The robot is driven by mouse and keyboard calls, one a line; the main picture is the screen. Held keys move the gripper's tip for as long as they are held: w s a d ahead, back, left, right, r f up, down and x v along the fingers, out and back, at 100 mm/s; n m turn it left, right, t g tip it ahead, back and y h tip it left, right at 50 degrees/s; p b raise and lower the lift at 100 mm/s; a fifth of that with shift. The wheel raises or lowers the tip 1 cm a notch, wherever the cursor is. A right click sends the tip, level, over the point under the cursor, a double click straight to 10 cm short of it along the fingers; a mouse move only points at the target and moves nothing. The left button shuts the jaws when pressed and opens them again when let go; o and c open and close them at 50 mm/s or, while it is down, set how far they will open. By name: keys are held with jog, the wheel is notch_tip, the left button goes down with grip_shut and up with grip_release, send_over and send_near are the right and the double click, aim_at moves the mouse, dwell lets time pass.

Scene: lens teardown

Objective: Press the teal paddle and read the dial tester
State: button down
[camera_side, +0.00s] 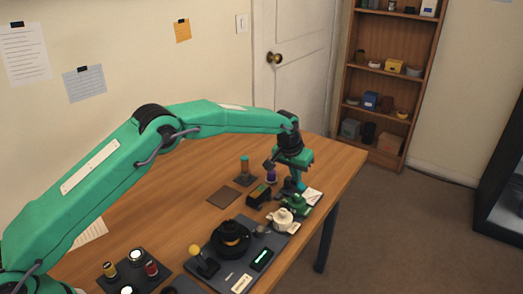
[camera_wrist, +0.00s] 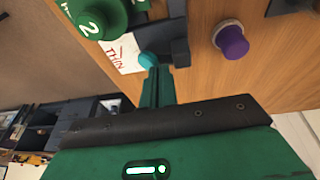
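The teal paddle (camera_wrist: 149,60) shows in the wrist view as a small rounded teal end beside a dark grey block (camera_wrist: 172,38). It also shows in the side view (camera_side: 302,186), below my gripper. My gripper (camera_wrist: 158,72) points at the paddle, its narrow green fingers together with nothing visible between them. The fingertips overlap the paddle's edge in the picture; I cannot tell whether they touch it or whether it is pressed down. A white card (camera_wrist: 122,52) beside it reads "THIN" in red. I cannot make out a dial face or reading.
A green round part (camera_wrist: 95,16) marked "2" sits close to the paddle. A purple knob (camera_wrist: 231,40) stands on the other side. In the side view, a white pot-like part (camera_side: 283,220) and a black box (camera_side: 258,196) stand nearby. The table's right edge is close.

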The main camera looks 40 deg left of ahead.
aim_at(295, 183)
notch_tip(295, 183, up, 7)
jog(key=shift+r, duration=0.2)
dwell(1.1)
jog(key=shift+r, duration=0.1)
jog(key=s+a+r+t, duration=0.1)
jog(key=s+a+r, duration=0.4)
jog(key=s+r, duration=0.4)
jog(key=s+a+r, duration=0.4)
jog(key=s+r, duration=0.4)
jog(key=s, duration=0.1)
jog(key=s+a+f, duration=0.1)
jog(key=s+a, duration=0.1)
jog(key=s, duration=0.7)
jog(key=s+a+f, duration=0.2)
jog(key=s, duration=0.7)
jog(key=s+a+f+t, duration=0.1)
jog(key=s+a, duration=0.1)
jog(key=s, duration=0.6)
jog(key=shift+s+f+y, duration=0.25)
jog(key=shift+s+y, duration=0.15)
